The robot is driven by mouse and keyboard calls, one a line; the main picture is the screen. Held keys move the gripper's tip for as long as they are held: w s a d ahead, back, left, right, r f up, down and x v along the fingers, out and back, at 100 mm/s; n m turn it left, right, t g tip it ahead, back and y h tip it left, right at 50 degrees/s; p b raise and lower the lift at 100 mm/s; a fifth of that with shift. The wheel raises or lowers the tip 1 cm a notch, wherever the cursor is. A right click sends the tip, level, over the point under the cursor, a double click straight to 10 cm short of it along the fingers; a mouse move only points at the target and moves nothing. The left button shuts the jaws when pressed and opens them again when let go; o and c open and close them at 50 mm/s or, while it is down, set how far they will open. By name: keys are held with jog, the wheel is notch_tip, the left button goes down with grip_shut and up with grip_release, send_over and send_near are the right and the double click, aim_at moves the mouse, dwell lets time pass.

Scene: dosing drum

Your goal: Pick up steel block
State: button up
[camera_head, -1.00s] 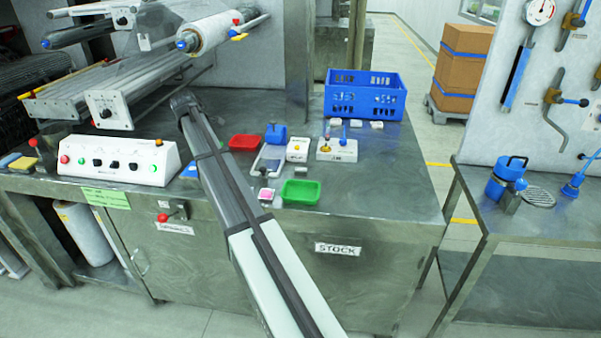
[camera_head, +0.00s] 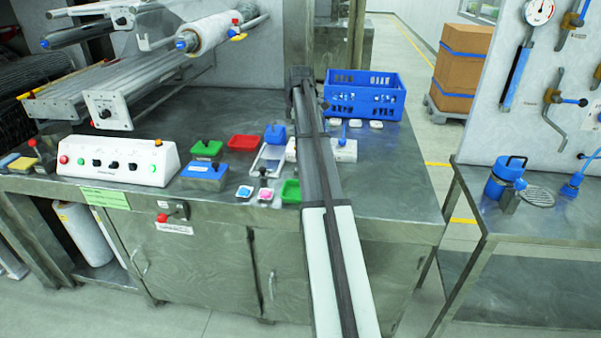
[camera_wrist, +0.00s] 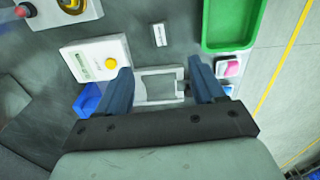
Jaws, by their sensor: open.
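A small pale grey block (camera_wrist: 159,35) with a light mark on top, which looks like the steel block, lies on the metal bench in the wrist view. It is ahead of my gripper (camera_wrist: 160,66), roughly in line with the gap between the fingers. My gripper is open and empty, with its blue fingers either side of a pale frame-like tray (camera_wrist: 160,84). The block is apart from both fingers. In the head view my arm covers the spot where the block lies, and my fingers cannot be made out there.
A green tray (camera_wrist: 233,22) is right of the block, and a white box with a yellow button (camera_wrist: 95,62) is left. Pink (camera_wrist: 230,68) and blue small items lie by the right finger. A blue crate (camera_head: 365,95) stands behind on the bench.

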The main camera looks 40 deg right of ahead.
notch_tip(320, 180, down, 14)
jog(key=shift+s+r, duration=0.1)
jog(key=shift+r, duration=0.15)
dwell(0.5)
grip_shut()
dwell(0.5)
jog(key=shift+r, duration=0.15)
